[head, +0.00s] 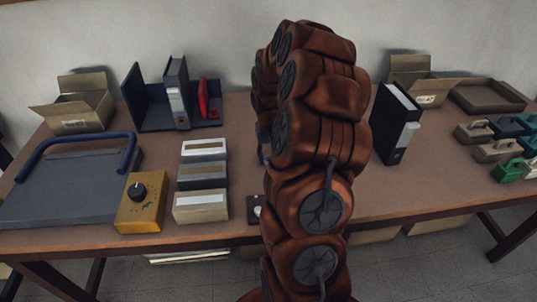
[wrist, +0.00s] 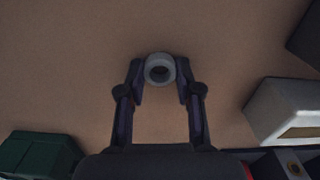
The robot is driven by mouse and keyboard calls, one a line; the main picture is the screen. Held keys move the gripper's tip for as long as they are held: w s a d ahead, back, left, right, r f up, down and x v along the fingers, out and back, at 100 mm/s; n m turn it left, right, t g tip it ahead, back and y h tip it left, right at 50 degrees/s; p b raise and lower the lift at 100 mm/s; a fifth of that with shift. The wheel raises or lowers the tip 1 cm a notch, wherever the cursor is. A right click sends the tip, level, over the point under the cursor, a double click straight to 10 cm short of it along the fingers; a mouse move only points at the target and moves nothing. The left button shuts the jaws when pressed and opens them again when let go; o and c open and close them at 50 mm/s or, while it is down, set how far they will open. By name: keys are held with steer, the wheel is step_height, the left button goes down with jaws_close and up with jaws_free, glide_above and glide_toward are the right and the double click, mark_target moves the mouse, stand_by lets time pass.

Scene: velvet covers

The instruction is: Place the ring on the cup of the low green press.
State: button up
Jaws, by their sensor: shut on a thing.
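In the wrist view, my gripper (wrist: 160,78) is shut on a small pale grey ring (wrist: 160,56). The ring sits between the two fingertips with its dark hole facing the camera, over bare brown tabletop. In the head view, my arm hides the gripper and ring. Several small press-like things stand at the right of the table; the front ones are green, including a green press (head: 507,170) and another beside it (head: 530,168). I cannot tell which is the low one, and no cup shows clearly. A dark green thing (wrist: 36,152) is at the wrist view's lower left.
Binders, including a black binder (head: 395,123), open cartons (head: 80,107), a brown tray (head: 487,96), stacked boxes (head: 202,173), a yellow box with a knob (head: 142,205) and a large grey device (head: 65,190) stand on the table. A white box (wrist: 282,108) is right of my gripper.

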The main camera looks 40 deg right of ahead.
mark_target(268, 158)
steer(key=shift+f, duration=0.2)
steer(key=o, duration=0.8)
steer(key=shift+r, duration=0.1)
steer(key=shift+o, duration=0.2)
steer(key=shift+r, duration=0.1)
step_height(268, 158, up, 12)
steer(key=b, duration=0.2)
